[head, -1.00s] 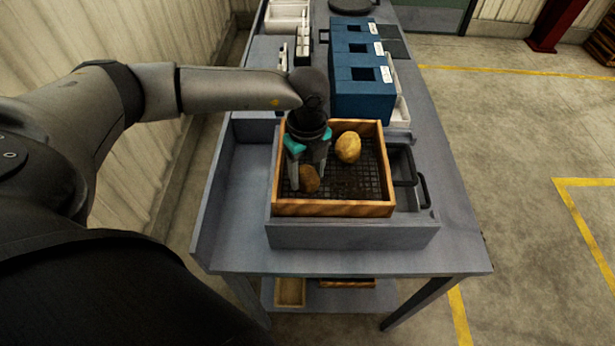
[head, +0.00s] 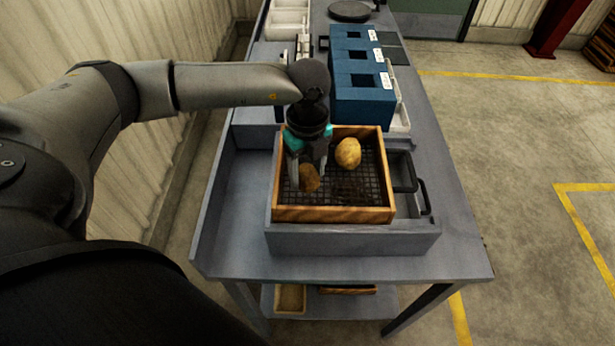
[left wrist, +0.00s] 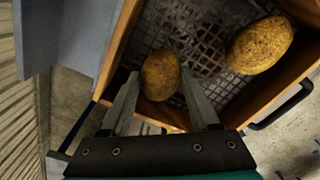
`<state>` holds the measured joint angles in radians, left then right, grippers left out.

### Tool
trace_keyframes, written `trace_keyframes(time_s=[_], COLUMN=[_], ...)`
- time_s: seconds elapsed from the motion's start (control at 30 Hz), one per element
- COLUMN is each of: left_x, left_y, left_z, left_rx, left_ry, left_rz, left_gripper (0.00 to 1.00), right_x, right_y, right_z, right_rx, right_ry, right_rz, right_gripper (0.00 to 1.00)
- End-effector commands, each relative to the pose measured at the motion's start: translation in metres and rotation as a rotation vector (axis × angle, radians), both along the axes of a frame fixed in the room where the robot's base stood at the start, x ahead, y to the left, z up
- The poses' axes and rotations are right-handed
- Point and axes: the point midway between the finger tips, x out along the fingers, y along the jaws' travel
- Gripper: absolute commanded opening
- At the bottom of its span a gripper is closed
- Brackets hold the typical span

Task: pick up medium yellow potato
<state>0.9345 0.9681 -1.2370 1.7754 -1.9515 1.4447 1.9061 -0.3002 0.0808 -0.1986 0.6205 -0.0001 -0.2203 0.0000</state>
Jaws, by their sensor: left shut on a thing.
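Two potatoes show in the wood-framed mesh tray (head: 333,215). The larger, brighter yellow potato (head: 348,153) lies on the mesh at the back, to the right of my left gripper; it also shows in the left wrist view (left wrist: 260,45). The smaller, browner yellow potato (head: 310,178) is between the fingers of my left gripper (head: 309,180). The left wrist view shows this smaller potato (left wrist: 160,75) with a finger on each side, and the gripper is shut on it. Its clearance above the mesh is hard to judge. My right gripper is out of view.
Blue boxes (head: 362,108) with square openings stand behind the tray on the grey bench (head: 330,264). A black handle (head: 422,195) is at the tray's right. White bins (head: 288,22) are at the far left. The bench's front right is clear.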

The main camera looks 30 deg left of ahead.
Motion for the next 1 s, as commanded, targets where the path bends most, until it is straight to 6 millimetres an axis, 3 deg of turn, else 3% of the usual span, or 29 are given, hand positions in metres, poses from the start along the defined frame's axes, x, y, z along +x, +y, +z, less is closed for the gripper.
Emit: trace_keyframes(time_s=[0.5,0.73,1.0], left_x=[0.002,0.001,0.0], left_y=[0.0,0.0,0.0], left_z=[0.138,0.169,0.176], left_rx=[0.0,0.0,0.0], left_ry=[-0.008,-0.004,-0.001], left_rz=[0.0,-0.001,-0.001], left_gripper=[0.03,0.03,0.03], right_x=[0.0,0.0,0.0], right_y=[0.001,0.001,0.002], right_z=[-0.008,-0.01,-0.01], right_rx=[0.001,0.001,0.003], right_ry=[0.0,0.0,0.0], right_rz=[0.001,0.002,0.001], right_gripper=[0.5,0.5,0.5])
